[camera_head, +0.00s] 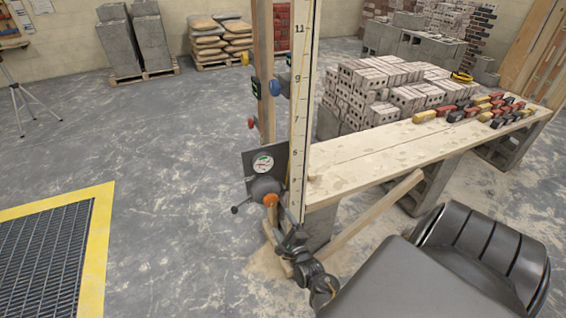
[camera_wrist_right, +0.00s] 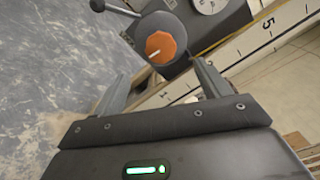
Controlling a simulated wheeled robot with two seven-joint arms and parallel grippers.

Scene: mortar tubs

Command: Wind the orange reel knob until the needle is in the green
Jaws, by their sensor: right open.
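The orange reel knob (camera_head: 270,199) sits on the front of a round grey reel with a crank arm ending in a dark ball. In the right wrist view the knob (camera_wrist_right: 160,47) bears a pale line. A white dial (camera_head: 262,164) with some green and red is on the dark plate above the reel; its needle is too small to read. The dial is cut off at the top of the right wrist view (camera_wrist_right: 208,5). My right gripper (camera_wrist_right: 163,80) is open and empty, its fingers pointing towards the knob, with the knob beyond the tips. My left gripper is not in view.
A tall numbered board (camera_head: 300,90) stands right beside the reel. A plank bench (camera_head: 380,150) with several coloured blocks (camera_head: 485,110) extends to the right. Blue and red knobs (camera_head: 274,87) are higher on the post. Floor to the left is open up to a yellow-edged grate (camera_head: 104,215).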

